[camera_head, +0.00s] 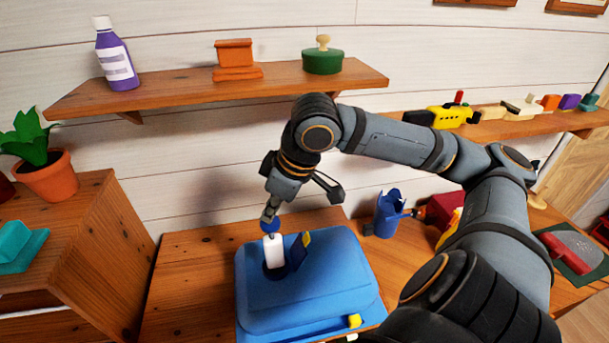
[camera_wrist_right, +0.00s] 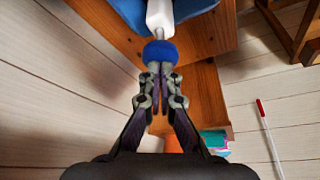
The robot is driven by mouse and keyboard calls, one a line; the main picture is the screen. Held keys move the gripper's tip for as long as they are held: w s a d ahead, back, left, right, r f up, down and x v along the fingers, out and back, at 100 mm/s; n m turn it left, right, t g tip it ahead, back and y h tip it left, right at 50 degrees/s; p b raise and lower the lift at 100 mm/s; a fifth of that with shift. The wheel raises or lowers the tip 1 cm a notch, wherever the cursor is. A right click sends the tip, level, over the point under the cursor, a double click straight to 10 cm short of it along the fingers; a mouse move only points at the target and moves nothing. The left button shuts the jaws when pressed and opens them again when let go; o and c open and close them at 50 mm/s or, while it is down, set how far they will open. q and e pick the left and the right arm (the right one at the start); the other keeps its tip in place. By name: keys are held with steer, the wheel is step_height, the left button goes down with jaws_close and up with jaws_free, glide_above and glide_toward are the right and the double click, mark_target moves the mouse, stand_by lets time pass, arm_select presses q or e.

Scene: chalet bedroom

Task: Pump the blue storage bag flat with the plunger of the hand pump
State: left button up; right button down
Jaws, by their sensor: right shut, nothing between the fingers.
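The blue storage bag (camera_head: 340,285) lies on the wooden table below the long shelf and still has some thickness. The hand pump (camera_head: 273,250), with a white barrel and a dark base, stands upright on the bag. Its round blue plunger knob (camera_head: 269,225) sits on top of the barrel. My right gripper (camera_head: 268,214) points down with its fingertips at the knob. In the right wrist view, my gripper (camera_wrist_right: 159,84) is shut with its fingers together, right by the blue knob (camera_wrist_right: 160,53) and not around it. My left gripper is not in view.
A blue container (camera_head: 387,215) and a red box (camera_head: 440,210) stand right of the bag. The shelf (camera_head: 215,92) above holds a purple bottle (camera_head: 116,58) and a green pot (camera_head: 322,61). A potted plant (camera_head: 50,175) stands on the left cabinet. Bare table lies left of the bag.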

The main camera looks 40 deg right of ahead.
mark_target(273, 220)
steer(key=shift+f+b, duration=2.45)
steer(key=shift+f, duration=0.25)
step_height(273, 220, up, 5)
steer(key=p, duration=0.5)
steer(key=shift+f, duration=0.1)
steer(key=shift+f, duration=0.1)
steer(key=shift+f+b, duration=0.9)
steer(key=shift+b, duration=0.15)
step_height(273, 220, down, 6)
steer(key=b, duration=0.6)
step_height(273, 220, up, 5)
steer(key=p, duration=0.5)
